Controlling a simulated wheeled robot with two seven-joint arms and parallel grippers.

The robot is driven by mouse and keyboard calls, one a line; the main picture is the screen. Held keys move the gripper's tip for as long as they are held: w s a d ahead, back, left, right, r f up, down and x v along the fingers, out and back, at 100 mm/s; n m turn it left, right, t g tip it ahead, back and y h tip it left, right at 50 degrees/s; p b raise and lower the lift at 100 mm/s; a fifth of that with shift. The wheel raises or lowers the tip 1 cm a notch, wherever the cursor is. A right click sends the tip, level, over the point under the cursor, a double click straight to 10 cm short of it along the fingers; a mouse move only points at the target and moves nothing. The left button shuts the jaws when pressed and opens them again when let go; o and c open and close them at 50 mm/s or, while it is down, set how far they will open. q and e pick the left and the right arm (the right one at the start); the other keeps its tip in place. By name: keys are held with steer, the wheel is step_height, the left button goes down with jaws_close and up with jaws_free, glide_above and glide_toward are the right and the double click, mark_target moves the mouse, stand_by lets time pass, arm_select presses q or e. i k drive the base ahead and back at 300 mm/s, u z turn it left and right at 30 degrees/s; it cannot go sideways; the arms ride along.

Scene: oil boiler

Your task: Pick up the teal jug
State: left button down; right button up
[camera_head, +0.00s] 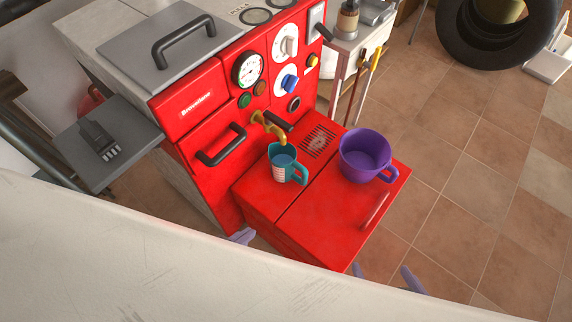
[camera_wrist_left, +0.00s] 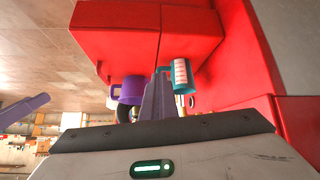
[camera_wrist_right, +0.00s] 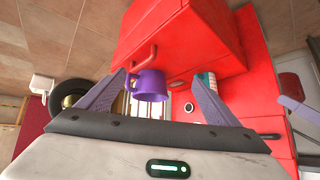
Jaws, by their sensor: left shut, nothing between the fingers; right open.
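The teal jug (camera_head: 284,163) stands upright on the red ledge of the boiler, under the brass tap (camera_head: 268,126), with its handle to the right. It also shows in the left wrist view (camera_wrist_left: 180,74), just right of my left gripper's fingers, and partly in the right wrist view (camera_wrist_right: 207,80), behind the right-hand finger. My left gripper (camera_wrist_left: 161,74) is shut and empty; in the head view only its tip (camera_head: 243,236) shows, in front of the ledge. My right gripper (camera_wrist_right: 162,82) is open and empty; its fingertips (camera_head: 384,272) show below the ledge's front right corner.
A purple pot (camera_head: 365,156) with a handle stands on the ledge right of the jug. The red boiler (camera_head: 205,120) has an oven-type handle (camera_head: 221,146) and knobs. A grey side shelf (camera_head: 107,143) juts out left.

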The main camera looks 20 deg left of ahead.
mark_target(284, 163)
steer(key=k, duration=0.5)
steer(key=z, duration=1.75)
steer(key=i, duration=1.1)
steer(key=u, duration=2)
